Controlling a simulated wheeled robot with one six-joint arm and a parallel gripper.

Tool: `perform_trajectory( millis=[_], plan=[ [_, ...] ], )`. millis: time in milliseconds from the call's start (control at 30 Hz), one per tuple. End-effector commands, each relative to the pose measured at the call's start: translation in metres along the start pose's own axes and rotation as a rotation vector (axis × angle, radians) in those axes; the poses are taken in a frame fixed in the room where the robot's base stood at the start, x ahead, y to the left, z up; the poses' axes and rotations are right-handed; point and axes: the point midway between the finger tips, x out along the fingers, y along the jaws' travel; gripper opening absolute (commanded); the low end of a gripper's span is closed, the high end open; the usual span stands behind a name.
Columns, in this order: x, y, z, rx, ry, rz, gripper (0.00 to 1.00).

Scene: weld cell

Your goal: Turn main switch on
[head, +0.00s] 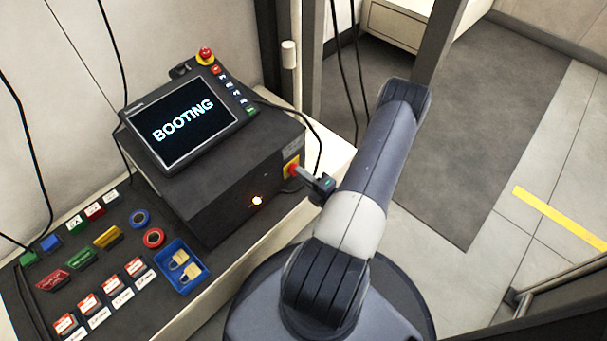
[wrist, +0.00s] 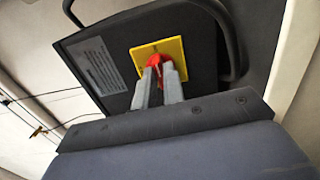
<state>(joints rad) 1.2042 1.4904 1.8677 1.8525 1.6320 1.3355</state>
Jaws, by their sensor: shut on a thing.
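The main switch is a red knob (wrist: 154,61) on a yellow plate (wrist: 172,50), on the side of the dark controller box (head: 212,190). In the head view the yellow plate (head: 290,167) shows on the box's right side, partly hidden by my gripper. My gripper (wrist: 160,80) is shut on the red knob, one finger on each side of it. A teach pendant (head: 187,120) on top of the box reads "BOOTING". A round lamp (head: 257,201) on the box's front is lit.
A blue tray (head: 206,278) with padlocks stands in front of the box, beside several coloured tags and lock devices on the bench. A black cable (head: 318,150) hangs near my gripper. A grey post (head: 312,60) stands behind.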

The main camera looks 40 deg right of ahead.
Motion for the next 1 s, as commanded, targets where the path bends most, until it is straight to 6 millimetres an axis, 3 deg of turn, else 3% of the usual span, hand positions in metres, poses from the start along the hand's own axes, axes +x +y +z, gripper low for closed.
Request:
perform_trajectory(
  millis=[600,633,800,900,1000],
  plan=[
    [-0.0001,-0.0007,0.0004,0.044,-0.001,-0.001,0.00],
    [-0.0001,-0.0007,0.0004,0.044,-0.001,-0.001,0.11],
    [-0.0001,-0.0006,0.0003,0.043,-0.001,-0.001,0.25],
    [-0.0001,-0.0005,0.0002,0.043,-0.001,-0.001,0.32],
    [0.0000,-0.0004,0.0001,0.043,0.000,0.000,0.32]
  ],
)
